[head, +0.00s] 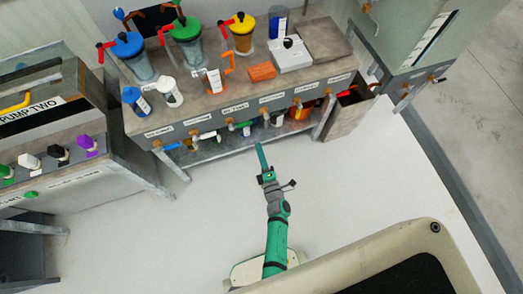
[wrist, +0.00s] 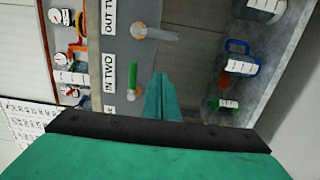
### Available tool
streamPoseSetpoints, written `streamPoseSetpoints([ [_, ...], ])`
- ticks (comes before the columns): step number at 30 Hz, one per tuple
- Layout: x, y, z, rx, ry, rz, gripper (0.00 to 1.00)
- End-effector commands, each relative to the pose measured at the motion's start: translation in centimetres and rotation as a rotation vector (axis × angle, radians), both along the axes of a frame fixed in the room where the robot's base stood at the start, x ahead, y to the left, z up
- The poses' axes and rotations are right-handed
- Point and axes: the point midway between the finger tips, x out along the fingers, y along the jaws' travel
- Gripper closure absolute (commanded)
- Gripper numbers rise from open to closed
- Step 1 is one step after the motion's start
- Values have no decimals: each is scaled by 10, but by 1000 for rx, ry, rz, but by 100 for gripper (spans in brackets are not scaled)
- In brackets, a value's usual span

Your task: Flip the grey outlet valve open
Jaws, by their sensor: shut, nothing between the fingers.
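The grey outlet valve (wrist: 158,33) has a pale grey lever on a brass fitting, at the top of the wrist view beside the "OUT TWO" label. Its lever points right, away from the label. The green "IN TWO" valve (wrist: 132,76) is below it, with its lever pointing up in that view. My gripper (wrist: 160,85) is shut and empty, with its tips to the right of the green lever and below the grey one. In the head view my gripper (head: 260,150) is in front of the bench, apart from the valves. The grey lever is too small to tell clearly there.
The bench (head: 228,121) has a row of coloured valves along its front and a lower shelf. An orange brick (head: 262,71) and several coloured-lid containers stand on top. The "PUMP TWO" cabinet (head: 80,118) is at left. The floor (head: 340,175) around my arm is clear.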

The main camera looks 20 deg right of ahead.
Motion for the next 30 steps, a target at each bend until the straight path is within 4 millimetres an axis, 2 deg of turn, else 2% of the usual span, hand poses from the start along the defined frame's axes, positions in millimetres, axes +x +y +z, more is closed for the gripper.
streamPoseSetpoints([
  [3,24,-3,1,1,-2,-2,100],
  [11,71,-7,1,1,-1,-5,100],
  [15,73,-27,0,0,0,-4,100],
  [19,75,-37,0,0,-1,-1,100],
  [30,76,-41,0,1,0,2,100],
])
